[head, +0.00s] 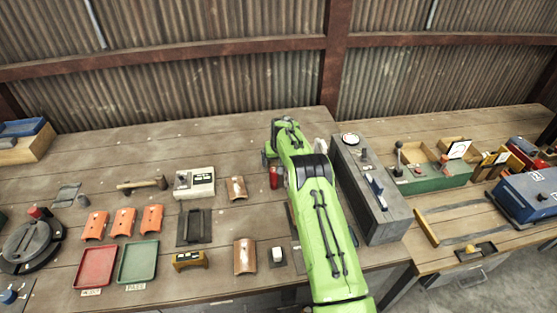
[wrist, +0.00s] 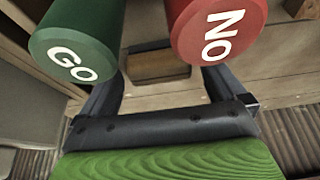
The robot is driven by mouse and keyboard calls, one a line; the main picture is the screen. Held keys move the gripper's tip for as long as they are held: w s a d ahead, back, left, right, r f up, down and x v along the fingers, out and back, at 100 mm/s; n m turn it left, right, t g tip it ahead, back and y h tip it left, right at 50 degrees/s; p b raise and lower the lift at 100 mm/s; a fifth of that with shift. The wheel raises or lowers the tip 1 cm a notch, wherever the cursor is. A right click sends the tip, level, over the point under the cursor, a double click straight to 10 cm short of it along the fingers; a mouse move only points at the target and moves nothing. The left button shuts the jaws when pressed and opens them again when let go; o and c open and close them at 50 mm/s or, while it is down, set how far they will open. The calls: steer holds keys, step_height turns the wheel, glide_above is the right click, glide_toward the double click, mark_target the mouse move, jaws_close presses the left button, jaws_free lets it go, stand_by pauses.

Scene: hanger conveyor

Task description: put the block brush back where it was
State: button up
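My gripper (wrist: 165,65) is at the end of my outstretched arm, low over the middle of the left bench. In the wrist view its dark fingers stand wide apart, with both tips partly covered. A brown wooden block with a dark edge, which looks like the block brush (wrist: 160,67), shows between the fingers. I cannot see whether the fingers touch it. A gauge's green GO end (wrist: 70,50) and red NO end (wrist: 218,28) stand close in front of the wrist camera. In the head view my arm hides the brush and most of the gripper.
The red gauge end (head: 274,178) shows left of my arm. A grey box (head: 370,190) stands close on the right. Curved orange tiles (head: 124,221), a hammer (head: 143,184), a white meter (head: 195,182) and red and green trays (head: 138,262) lie left. The back of the left bench is clear.

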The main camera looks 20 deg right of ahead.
steer(key=shift+r, duration=0.1)
steer(key=shift+r+p, duration=0.25)
steer(key=shift+p, duration=0.05)
steer(key=s+a+f+v, duration=0.1)
steer(key=a+v, duration=0.1)
steer(key=v, duration=1)
steer(key=s+a+v, duration=0.1)
steer(key=s+v, duration=0.1)
steer(key=v, duration=1)
steer(key=s+a+r+n, duration=0.1)
steer(key=s+a+r, duration=0.15)
steer(key=s, duration=0.35)
steer(key=s+a+r, duration=0.2)
steer(key=s+r, duration=0.2)
steer(key=s, duration=0.3)
steer(key=s+a+f, duration=0.1)
steer(key=s, duration=1)
steer(key=s+a+f+n+t+y, duration=0.1)
steer(key=s+a+f, duration=0.1)
steer(key=s, duration=0.9)
steer(key=shift+a+f+b, duration=0.3)
steer(key=shift+a, duration=0.05)
